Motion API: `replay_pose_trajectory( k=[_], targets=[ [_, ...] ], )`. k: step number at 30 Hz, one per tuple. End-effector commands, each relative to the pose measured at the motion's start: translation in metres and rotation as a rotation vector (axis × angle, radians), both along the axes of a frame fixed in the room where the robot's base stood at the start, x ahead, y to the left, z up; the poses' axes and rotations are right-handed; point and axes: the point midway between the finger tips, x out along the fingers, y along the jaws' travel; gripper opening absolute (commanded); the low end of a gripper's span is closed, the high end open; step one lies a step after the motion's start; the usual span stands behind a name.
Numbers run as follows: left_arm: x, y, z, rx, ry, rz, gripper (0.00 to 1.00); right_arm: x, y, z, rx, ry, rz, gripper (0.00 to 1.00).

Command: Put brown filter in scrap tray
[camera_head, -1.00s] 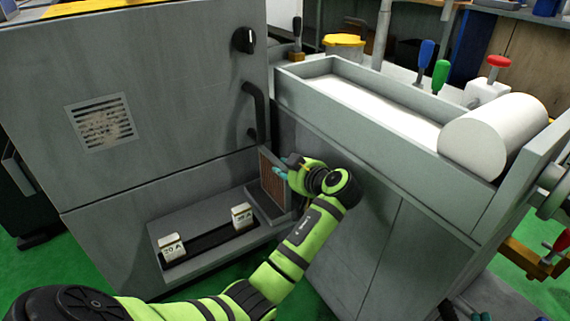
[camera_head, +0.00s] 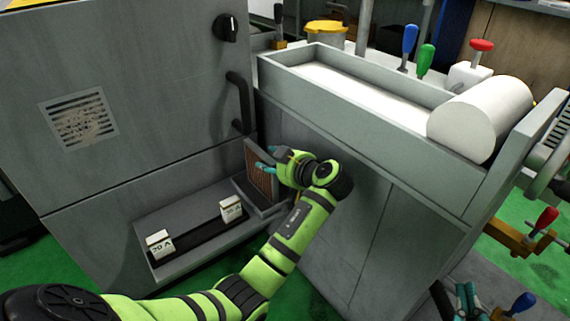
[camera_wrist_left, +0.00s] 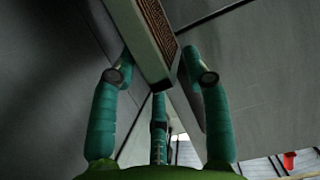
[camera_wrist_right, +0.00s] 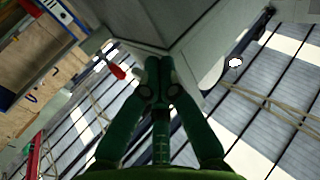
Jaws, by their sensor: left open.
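The brown filter (camera_head: 261,176), a brown mesh panel in a grey frame, stands upright at the right end of the ledge on the grey cabinet. My left gripper (camera_head: 270,165) is at its right edge. In the left wrist view the filter (camera_wrist_left: 160,30) reaches between the spread fingers of my left gripper (camera_wrist_left: 158,65), which are open around its edge; contact is unclear. My right gripper (camera_wrist_right: 157,85) shows in the right wrist view with its fingertips together and nothing visible between them. I cannot tell for sure which container is the scrap tray.
The ledge (camera_head: 190,262) also holds two white 20 A blocks (camera_head: 160,243). A long grey trough (camera_head: 355,98) with a white roller (camera_head: 482,118) tops the machine at right. A black handle (camera_head: 240,100) is above the filter. Blue, green and red levers stand behind the trough.

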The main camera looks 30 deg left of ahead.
Motion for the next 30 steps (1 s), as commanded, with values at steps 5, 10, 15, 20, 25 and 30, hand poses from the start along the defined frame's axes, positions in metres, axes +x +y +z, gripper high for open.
replay_pose_trajectory(
  k=[5,10,15,20,25,30],
  targets=[
    [-0.008,-0.021,0.010,-0.004,-0.001,-0.002,0.47,-0.001,-0.011,-0.033,-0.042,0.172,-0.029,0.00],
    [-0.019,-0.049,0.023,-0.003,0.000,-0.004,0.47,-0.011,-0.025,-0.071,-0.090,0.375,-0.060,0.00],
    [-0.029,-0.074,0.034,-0.004,-0.001,-0.002,0.47,-0.028,-0.038,-0.102,-0.129,0.555,-0.085,0.00],
    [-0.036,-0.090,0.041,-0.003,-0.001,-0.002,0.47,-0.041,-0.046,-0.121,-0.153,0.670,-0.100,0.00],
    [-0.039,-0.097,0.044,-0.001,-0.001,-0.001,0.47,-0.048,-0.050,-0.130,-0.164,0.721,-0.108,0.00],
    [-0.040,-0.098,0.044,-0.001,-0.001,-0.001,0.47,-0.049,-0.050,-0.131,-0.166,0.728,-0.108,0.00]
  ],
)
